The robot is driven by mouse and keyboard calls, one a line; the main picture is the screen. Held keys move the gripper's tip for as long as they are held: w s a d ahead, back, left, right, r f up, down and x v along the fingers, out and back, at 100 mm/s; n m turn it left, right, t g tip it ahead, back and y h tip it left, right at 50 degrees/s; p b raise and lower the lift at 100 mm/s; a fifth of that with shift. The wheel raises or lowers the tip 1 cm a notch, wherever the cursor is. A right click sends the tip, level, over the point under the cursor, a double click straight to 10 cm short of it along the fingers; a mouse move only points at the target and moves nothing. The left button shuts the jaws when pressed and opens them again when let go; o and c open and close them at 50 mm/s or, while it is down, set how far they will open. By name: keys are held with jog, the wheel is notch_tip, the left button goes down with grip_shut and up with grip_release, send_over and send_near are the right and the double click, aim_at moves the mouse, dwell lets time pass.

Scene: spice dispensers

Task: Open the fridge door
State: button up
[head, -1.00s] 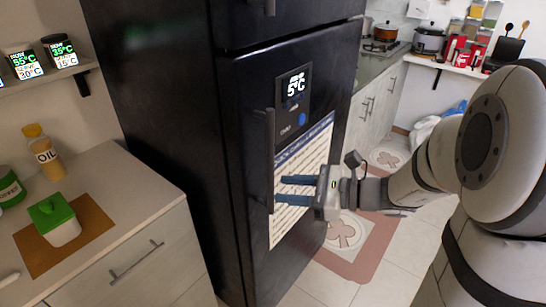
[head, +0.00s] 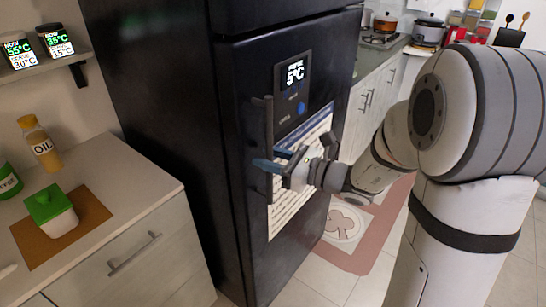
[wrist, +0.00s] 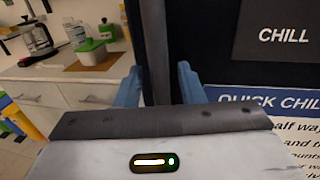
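The black fridge (head: 160,110) stands in the middle of the head view, and its lower door (head: 330,85) looks shut. A dark vertical handle (head: 264,120) runs along the left side of that door. My gripper (head: 274,159) is at the lower part of the handle, its blue fingers pointing left. In the wrist view the handle (wrist: 154,45) stands upright between my two open fingers (wrist: 160,86). A small gap shows between the handle and the right finger; contact on the left is unclear. My gripper body partly covers the printed sheet on the door.
A counter (head: 150,195) with a green-lidded box (head: 50,210) and an oil bottle (head: 40,144) stands left of the fridge. A display panel (head: 293,85) is on the door. Tiled floor (head: 320,280) and a rug (head: 350,258) lie to the right.

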jog(key=shift+c, duration=0.5)
grip_shut()
jog(key=shift+d, duration=0.25)
